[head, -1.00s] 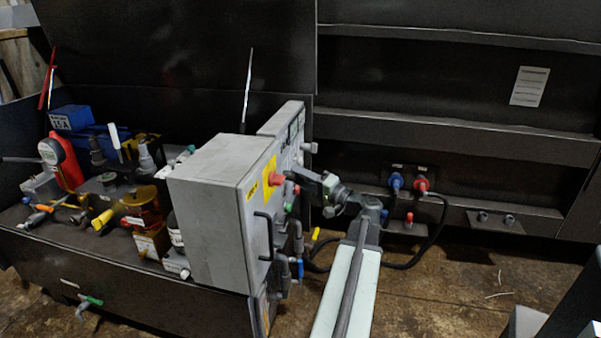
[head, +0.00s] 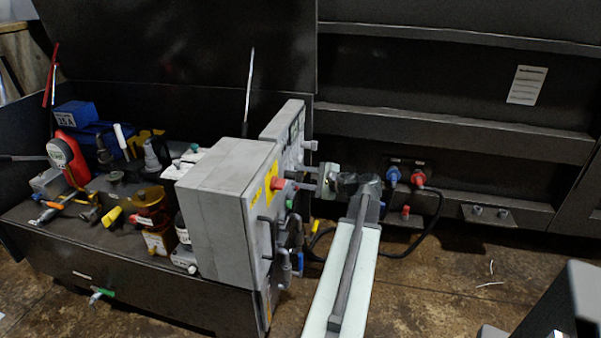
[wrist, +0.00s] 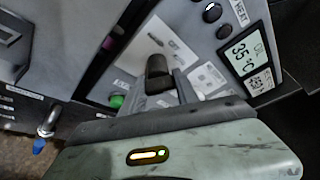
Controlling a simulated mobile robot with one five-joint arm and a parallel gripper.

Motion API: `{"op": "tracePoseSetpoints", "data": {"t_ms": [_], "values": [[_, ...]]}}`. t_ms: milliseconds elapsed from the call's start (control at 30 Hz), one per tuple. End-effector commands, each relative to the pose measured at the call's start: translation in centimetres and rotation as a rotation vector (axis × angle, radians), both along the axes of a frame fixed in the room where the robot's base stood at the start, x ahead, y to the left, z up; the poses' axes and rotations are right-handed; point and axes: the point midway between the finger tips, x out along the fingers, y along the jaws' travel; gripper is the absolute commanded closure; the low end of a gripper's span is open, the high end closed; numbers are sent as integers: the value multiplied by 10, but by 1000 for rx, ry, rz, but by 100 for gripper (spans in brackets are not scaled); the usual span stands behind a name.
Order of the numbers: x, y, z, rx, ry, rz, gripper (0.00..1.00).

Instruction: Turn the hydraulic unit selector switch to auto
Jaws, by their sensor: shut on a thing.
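The selector switch is a dark knob (wrist: 158,72) on a pale label plate on the grey control panel, in the middle of the wrist view. My gripper (wrist: 162,82) is shut on this knob, its grey fingers reaching up to it from the gripper body. I cannot read the switch position marks.
A green button (wrist: 116,101) and a lit temperature display (wrist: 246,52) flank the knob. Red and blue hose couplings (head: 417,178) are on the dark wall to the right.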

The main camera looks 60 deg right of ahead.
Motion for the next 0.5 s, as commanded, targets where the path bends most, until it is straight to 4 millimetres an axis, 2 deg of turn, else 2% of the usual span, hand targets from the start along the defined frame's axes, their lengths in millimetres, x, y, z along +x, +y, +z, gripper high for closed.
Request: {"op": "tracePoseSetpoints", "data": {"t_ms": [200, 500], "values": [[0, -1, 1, 116, 39, -1, 100], [-1, 0, 0, 191, 64, 0, 100]]}}
